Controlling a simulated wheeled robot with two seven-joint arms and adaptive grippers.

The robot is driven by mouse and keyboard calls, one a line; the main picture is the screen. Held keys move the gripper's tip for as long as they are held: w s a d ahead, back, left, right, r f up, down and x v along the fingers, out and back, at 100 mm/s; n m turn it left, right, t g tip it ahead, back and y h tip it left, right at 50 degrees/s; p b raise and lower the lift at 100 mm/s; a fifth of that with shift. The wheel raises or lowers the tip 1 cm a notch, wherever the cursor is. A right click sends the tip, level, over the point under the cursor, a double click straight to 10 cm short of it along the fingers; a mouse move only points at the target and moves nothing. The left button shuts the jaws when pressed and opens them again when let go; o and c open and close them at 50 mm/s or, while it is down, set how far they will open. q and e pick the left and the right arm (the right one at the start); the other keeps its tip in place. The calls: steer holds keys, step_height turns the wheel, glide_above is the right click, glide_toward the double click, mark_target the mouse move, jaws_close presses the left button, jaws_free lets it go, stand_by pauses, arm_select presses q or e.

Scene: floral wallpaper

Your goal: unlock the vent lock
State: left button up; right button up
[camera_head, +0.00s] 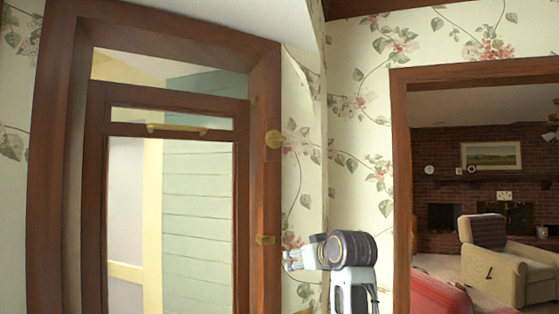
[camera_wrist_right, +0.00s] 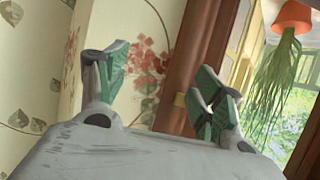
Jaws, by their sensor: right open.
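A brown wooden frame holds a glazed panel (camera_head: 96,200) with a small top pane. A brass bar-like handle (camera_head: 177,129) lies across the rail under that pane. I cannot tell which is the vent lock. My right gripper (camera_head: 291,260) is to the right of the lower fitting, apparently apart from it in depth. My left gripper is out of view.
Floral wallpaper (camera_head: 352,165) covers the wall right of the frame. A wooden doorway (camera_head: 402,190) at right opens to a room with a beige armchair (camera_head: 495,255) and a red seat (camera_head: 448,292). A hanging plant (camera_wrist_right: 280,75) shows in the wrist view.

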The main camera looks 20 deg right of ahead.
step_height(320, 180, up, 18)
steer(key=s+t+y, duration=0.1)
steer(key=t, duration=0.1)
steer(key=n+t+y, duration=0.2)
glide_toward(280, 137)
steer(key=v, duration=0.3)
steer(key=shift+s+a+f, duration=0.1)
steer(key=shift+s+f, duration=0.15)
steer(key=shift+s, duration=0.15)
steer(key=shift+w, duration=0.1)
steer(key=shift+r+p+x, duration=0.15)
steer(key=shift+p+x, duration=1.1)
steer(key=shift+x, duration=2.15)
steer(key=shift+r+p+x, duration=0.1)
steer(key=shift+p+x, duration=1.15)
steer(key=shift+x, duration=2.15)
steer(key=shift+c, duration=0.3)
steer(key=c, duration=1)
